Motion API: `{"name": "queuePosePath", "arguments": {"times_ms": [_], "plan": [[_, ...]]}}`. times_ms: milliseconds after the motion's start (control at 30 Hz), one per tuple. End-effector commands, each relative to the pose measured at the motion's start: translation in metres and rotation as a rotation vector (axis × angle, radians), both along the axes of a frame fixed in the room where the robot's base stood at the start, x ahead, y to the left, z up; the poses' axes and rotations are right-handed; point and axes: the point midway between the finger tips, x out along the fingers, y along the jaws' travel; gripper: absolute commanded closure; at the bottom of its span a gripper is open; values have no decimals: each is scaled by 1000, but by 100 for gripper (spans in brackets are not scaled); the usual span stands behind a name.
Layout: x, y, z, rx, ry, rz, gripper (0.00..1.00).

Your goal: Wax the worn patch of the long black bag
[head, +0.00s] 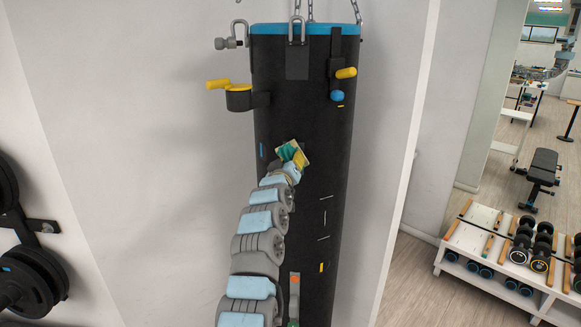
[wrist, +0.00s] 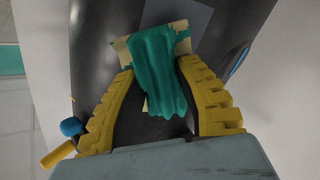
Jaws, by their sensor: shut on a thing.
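The long black bag (head: 330,150) hangs upright against the wall, with a blue band around its top. My gripper (head: 291,155) is in front of its upper middle. In the wrist view my yellow-and-black fingers (wrist: 158,85) are shut on a teal cloth (wrist: 158,65) draped over a beige piece (wrist: 183,28). The dark bag surface (wrist: 95,45) lies just behind; I cannot tell whether the cloth touches it. A flat grey rectangle (wrist: 187,10) shows on the bag past the cloth, partly covered. Thin pale marks (head: 325,212) lie right of my arm. I cannot tell which area is worn.
A dark cup with yellow contents (head: 239,94) is fixed at the bag's upper left. A yellow handle (head: 346,73) and blue ball (head: 337,96) stick out at upper right. Weight plates (head: 30,275) are at left; a dumbbell rack (head: 495,250) stands at right.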

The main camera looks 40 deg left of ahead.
Motion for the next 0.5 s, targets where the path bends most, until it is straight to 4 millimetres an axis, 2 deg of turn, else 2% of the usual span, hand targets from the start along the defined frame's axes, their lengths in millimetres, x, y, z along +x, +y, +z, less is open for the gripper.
{"name": "queuePosePath", "arguments": {"times_ms": [233,500], "plan": [[0,1,7,1,-1,2,93],[1,1,26,0,-2,0,93]]}}
